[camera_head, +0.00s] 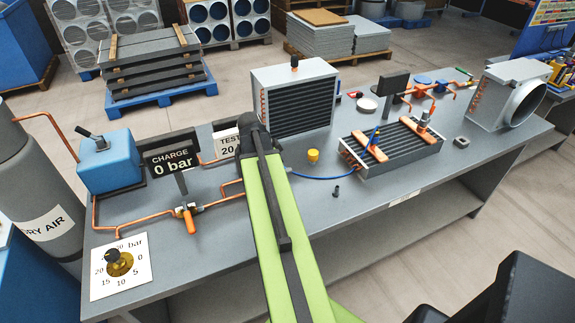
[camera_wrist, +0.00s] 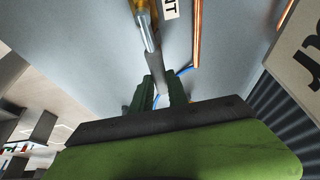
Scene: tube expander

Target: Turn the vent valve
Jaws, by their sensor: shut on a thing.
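In the wrist view, the vent valve (camera_wrist: 148,32) shows at the top as a brassy body with a silver stem and a grey lever (camera_wrist: 155,66) pointing toward me. A white label, cut off and ending in "T", lies beside it. My gripper (camera_wrist: 161,80) is shut on the grey lever, with one dark green finger on each side. In the head view, my green arm reaches over the bench and hides the vent valve and my gripper.
The bench (camera_head: 375,203) holds a blue box (camera_head: 108,162), a "CHARGE 0 bar" display (camera_head: 170,160), a partly covered "TEST 20" sign (camera_head: 229,144), an orange-handled valve (camera_head: 188,216), a dial (camera_head: 119,262), a black-finned unit (camera_head: 297,97) and a finned coil (camera_head: 392,148). A blue hose (camera_head: 318,177) runs rightward.

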